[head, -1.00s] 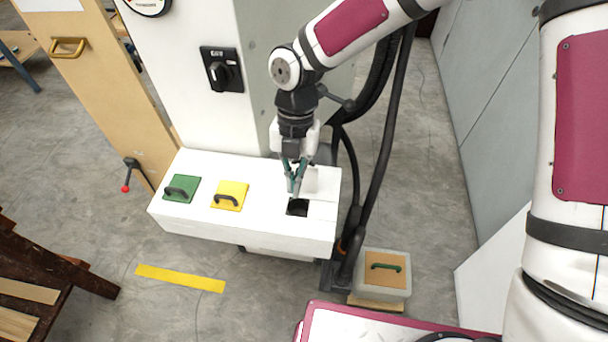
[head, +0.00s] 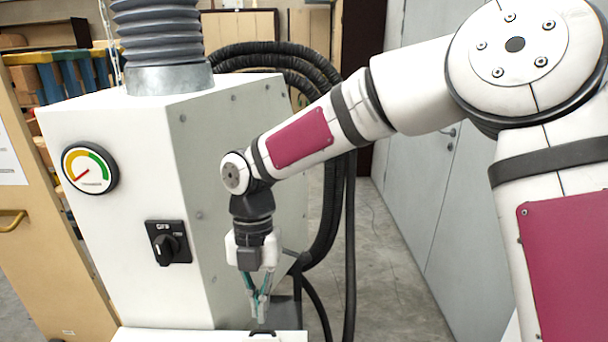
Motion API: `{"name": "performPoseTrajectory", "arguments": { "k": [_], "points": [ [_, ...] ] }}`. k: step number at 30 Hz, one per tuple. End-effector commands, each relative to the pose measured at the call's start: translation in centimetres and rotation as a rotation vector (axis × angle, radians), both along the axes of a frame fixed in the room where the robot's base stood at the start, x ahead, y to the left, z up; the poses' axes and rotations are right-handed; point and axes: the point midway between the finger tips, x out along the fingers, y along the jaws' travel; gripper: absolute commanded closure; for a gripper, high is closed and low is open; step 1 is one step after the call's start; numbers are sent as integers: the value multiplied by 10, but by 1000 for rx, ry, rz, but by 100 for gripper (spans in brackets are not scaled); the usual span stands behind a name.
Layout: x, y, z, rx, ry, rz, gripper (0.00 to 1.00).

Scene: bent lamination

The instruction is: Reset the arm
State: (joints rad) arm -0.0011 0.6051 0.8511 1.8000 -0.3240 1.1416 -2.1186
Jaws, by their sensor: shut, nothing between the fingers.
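My gripper (head: 258,312) hangs from my bent arm with its teal-sided fingers pointing down. The fingers are shut with nothing held. They are just above the white box top (head: 200,337) at the bottom edge of the head view. A small dark curved piece, like a handle (head: 262,333), shows right below the fingertips; I cannot tell whether they touch it. The rest of the box top is cut off by the frame.
A white cabinet (head: 195,180) stands close to the left of my gripper, with a gauge (head: 90,169), a black switch (head: 168,242) and a grey bellows duct (head: 160,35). Black hoses (head: 335,190) hang behind my arm. Grey doors (head: 415,150) stand at the right.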

Motion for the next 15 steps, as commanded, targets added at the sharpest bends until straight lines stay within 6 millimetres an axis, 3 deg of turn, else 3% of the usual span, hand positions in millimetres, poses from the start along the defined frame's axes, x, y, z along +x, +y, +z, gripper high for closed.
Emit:
{"name": "performPoseTrajectory", "arguments": {
  "k": [8, 15],
  "points": [
    [-2, -76, 45, -176, -195, -583, 100],
    [-18, -145, 89, -222, -356, -1196, 100]
  ]
}}
